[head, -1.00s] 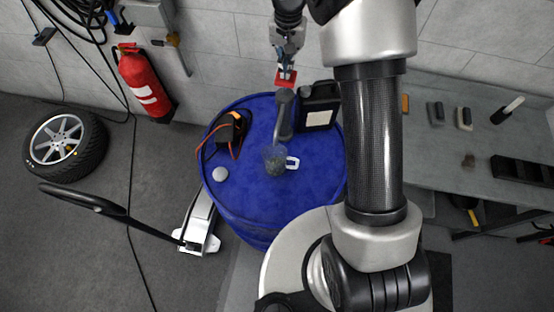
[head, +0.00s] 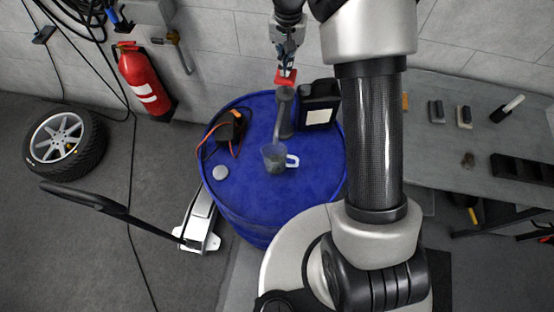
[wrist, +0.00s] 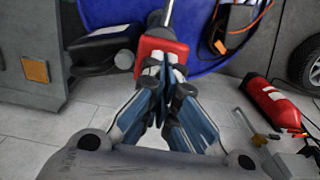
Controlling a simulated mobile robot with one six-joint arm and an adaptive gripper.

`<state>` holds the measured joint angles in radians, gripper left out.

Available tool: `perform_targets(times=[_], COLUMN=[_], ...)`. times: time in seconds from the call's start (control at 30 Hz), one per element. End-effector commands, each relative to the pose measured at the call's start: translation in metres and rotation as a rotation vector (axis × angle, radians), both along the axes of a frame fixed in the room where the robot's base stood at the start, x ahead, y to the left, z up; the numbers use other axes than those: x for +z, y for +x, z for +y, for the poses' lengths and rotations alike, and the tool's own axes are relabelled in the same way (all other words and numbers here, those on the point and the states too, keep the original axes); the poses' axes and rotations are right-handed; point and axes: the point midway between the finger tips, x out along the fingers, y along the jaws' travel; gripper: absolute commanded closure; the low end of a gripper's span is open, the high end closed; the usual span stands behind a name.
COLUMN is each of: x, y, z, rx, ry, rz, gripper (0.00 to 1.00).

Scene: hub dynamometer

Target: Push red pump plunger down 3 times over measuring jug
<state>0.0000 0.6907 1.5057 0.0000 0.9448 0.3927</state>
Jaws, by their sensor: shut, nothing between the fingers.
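The red plunger (head: 286,76) tops a grey pump (head: 287,108) standing on the blue drum at the back. It also shows in the wrist view (wrist: 174,48), with a grey rod beyond it. The measuring jug (head: 274,160), clear with a white handle, stands on the drum in front of the pump; the pump's lower end reaches down to its rim. My gripper (head: 287,69) is shut and empty, pointing down right over the plunger. In the wrist view its fingertips (wrist: 165,65) overlap the red block. Whether they press on it I cannot tell.
A black canister (head: 319,105) stands right beside the pump. A black device with orange cables (head: 232,130) and a white disc (head: 221,173) lie left on the blue drum top (head: 262,205). The wall is close behind; a grey bench (head: 490,120) is at right.

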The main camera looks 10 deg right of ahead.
Motion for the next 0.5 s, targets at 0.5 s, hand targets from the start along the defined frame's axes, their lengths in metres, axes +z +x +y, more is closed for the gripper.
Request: perform_targets(times=[0.5], x=[-0.020], y=[0.000], z=[0.000], rx=[0.000], ry=[0.000], rz=[0.001], gripper=[1.00])
